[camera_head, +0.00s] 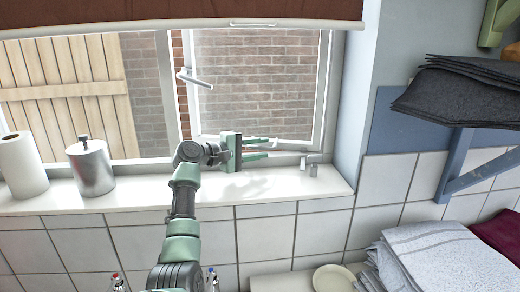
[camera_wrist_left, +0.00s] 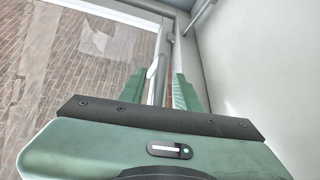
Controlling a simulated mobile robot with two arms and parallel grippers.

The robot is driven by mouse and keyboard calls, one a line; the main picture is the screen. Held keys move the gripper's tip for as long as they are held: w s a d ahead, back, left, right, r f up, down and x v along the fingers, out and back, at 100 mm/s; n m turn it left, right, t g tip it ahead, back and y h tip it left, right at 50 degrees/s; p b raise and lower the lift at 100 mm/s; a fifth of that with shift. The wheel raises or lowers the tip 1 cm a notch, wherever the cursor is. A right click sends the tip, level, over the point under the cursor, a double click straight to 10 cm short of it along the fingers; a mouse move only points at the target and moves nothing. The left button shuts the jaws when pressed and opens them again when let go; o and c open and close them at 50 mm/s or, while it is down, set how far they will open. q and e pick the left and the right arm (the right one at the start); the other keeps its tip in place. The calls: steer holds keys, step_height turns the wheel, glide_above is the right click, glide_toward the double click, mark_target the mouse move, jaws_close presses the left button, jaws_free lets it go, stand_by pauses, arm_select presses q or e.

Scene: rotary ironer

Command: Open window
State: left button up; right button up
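The window (camera_head: 165,95) has a fixed left pane and a right sash (camera_head: 258,85) with a light frame, showing a brick wall outside. The sash's lower edge slants against the outer frame, so it looks slightly ajar. A grey handle (camera_head: 194,78) sticks out at the sash's left side. My left gripper (camera_head: 268,148) is at the sash's lower edge, above the sill, its green fingers pointing right and apart. In the left wrist view, the fingers (camera_wrist_left: 160,92) stand either side of a pale frame strip; I cannot tell whether they touch it. My right gripper is not in view.
A white sill (camera_head: 120,196) holds a paper roll (camera_head: 22,165) and a metal canister (camera_head: 91,167) at left. A brown blind (camera_head: 180,12) hangs above. A shelf with dark cloths (camera_head: 465,92) and folded towels (camera_head: 440,258) are at right.

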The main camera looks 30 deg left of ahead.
arm_select(q)
steer(key=shift+s, duration=0.1)
steer(key=shift+s+a, duration=0.2)
steer(key=shift+s, duration=0.1)
steer(key=b+v, duration=0.2)
steer(key=v, duration=0.4)
steer(key=shift+s+a+b, duration=0.1)
steer(key=shift+s+b, duration=0.1)
steer(key=shift+b, duration=0.2)
steer(key=shift+s+r, duration=0.1)
steer(key=shift+s, duration=0.15)
